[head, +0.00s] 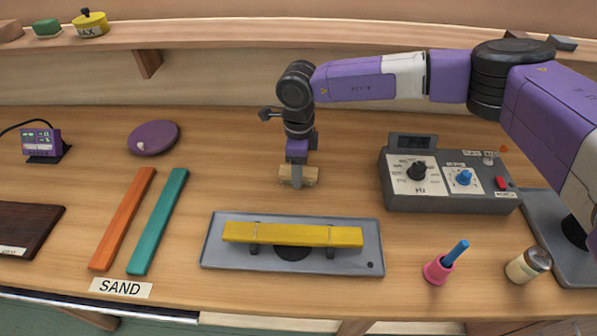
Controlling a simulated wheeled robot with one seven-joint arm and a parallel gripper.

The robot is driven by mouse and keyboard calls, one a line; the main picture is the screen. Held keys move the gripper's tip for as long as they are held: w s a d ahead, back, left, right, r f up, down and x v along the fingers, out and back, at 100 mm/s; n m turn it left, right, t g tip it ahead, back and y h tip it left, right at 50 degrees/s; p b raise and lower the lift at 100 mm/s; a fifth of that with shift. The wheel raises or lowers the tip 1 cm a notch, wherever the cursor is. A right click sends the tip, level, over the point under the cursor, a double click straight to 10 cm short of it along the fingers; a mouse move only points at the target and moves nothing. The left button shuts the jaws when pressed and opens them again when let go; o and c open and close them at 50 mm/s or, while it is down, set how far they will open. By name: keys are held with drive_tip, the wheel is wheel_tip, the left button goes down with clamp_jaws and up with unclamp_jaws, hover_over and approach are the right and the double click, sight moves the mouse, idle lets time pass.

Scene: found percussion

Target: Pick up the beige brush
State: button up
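A small beige block-like piece (310,177), which looks like the beige brush, is at the middle of the workbench, behind the grey tray. My gripper (297,177) points straight down at it from above. One grey finger crosses the front face of the beige piece; the other finger is hidden behind it. I cannot tell whether the fingers are closed on it, or whether it rests on the bench or is just above it.
A yellow bar (292,234) lies on supports on the grey tray (222,257). A grey control box (450,195) stands right. Orange (122,220) and teal (158,222) strips lie left. A pink cup (438,269) and a jar (527,266) stand front right.

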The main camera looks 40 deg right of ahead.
drive_tip(key=shift+f, duration=0.5)
clamp_jaws()
drive_tip(key=shift+r, duration=0.15)
